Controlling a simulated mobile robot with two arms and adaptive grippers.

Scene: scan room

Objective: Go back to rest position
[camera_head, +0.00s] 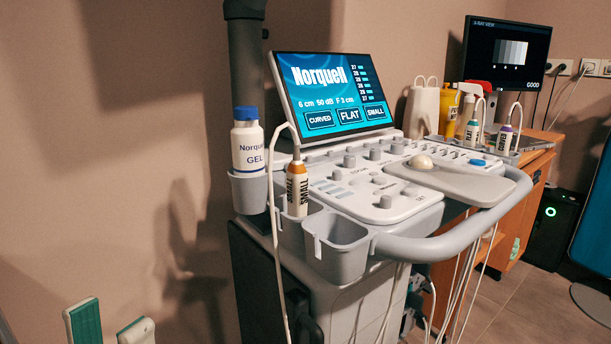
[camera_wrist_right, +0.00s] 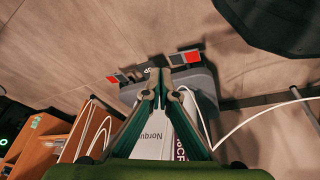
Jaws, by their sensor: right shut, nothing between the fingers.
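My left gripper (camera_head: 110,326) shows at the bottom left of the head view. Its two green-padded fingertips stand apart with nothing between them, over bare wall. Most of its arm is out of the frame. My right gripper (camera_wrist_right: 165,82) shows only in the right wrist view. Its two fingers meet at the tips and hold nothing. White items with printed text, partly hidden, show behind its fingers in that view.
An ultrasound cart with a grey handle (camera_head: 450,245) and lit screen (camera_head: 330,90) stands ahead. A gel bottle (camera_head: 248,145) and a SMALL probe (camera_head: 297,185) sit in its left holders; an empty-looking grey cup (camera_head: 338,255) is beside them. A wooden desk (camera_head: 525,175) stands behind right.

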